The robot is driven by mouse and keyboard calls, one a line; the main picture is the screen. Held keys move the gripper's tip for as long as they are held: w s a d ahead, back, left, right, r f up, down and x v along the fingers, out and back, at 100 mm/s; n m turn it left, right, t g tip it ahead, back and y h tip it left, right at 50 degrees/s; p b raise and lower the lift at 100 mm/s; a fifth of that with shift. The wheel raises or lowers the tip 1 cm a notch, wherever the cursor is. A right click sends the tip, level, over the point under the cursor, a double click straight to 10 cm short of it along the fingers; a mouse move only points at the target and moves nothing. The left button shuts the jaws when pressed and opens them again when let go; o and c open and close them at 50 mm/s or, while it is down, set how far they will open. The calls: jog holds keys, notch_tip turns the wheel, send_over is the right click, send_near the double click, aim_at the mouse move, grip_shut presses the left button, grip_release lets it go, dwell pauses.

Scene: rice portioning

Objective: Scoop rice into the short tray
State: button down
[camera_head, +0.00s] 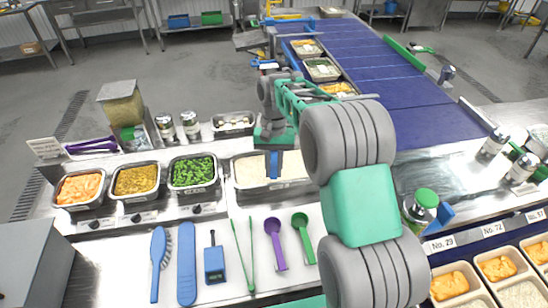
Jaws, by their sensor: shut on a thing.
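The steel pan of rice (247,172) is set in the counter at the centre, partly hidden behind my arm. My gripper (273,148) is above the pan, shut on a blue tool (273,165) that points down to the rice. The tool's lower end is hard to see, so I cannot tell whether it holds rice. Filled trays (323,69) stand on the blue conveyor behind. Cream trays with orange food and rice (519,297) are at the lower right. I cannot tell which is the short tray.
Pans of orange food (79,187), yellow food (136,180) and green vegetables (192,172) stand left of the rice. A brush (159,262), tongs (243,255), a purple spoon (275,245) and a green spoon (303,237) lie in front. The conveyor (430,110) has clear room.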

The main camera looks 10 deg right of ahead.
aim_at(275, 156)
jog(key=b+x, duration=0.1)
jog(key=x, duration=0.2)
jog(key=w+b+x, duration=0.1)
jog(key=b+x, duration=0.1)
jog(key=x, duration=0.2)
jog(key=w+b+x, duration=0.1)
jog(key=b+x, duration=0.1)
jog(key=x, duration=0.2)
jog(key=shift+w+d+f, duration=0.1)
jog(key=shift+d+f, duration=0.25)
jog(key=shift+f, duration=0.05)
jog(key=w, duration=0.2)
jog(key=w+d, duration=0.1)
jog(key=w, duration=0.1)
jog(key=shift+r+p, duration=0.35)
jog(key=shift+p, duration=0.05)
jog(key=shift+w+d, duration=0.2)
jog(key=shift+w, duration=0.75)
jog(key=shift+s+a+p+v, duration=0.1)
jog(key=shift+s+p+v, duration=0.2)
jog(key=shift+p+v, duration=0.75)
jog(key=shift+s+a+p+v, duration=0.1)
jog(key=shift+s+p+v, duration=0.2)
jog(key=shift+v, duration=1.45)
jog(key=shift+s+p+v, duration=0.25)
jog(key=shift+p+v, duration=0.4)
jog(key=shift+v, duration=0.7)
jog(key=shift+r, duration=0.2)
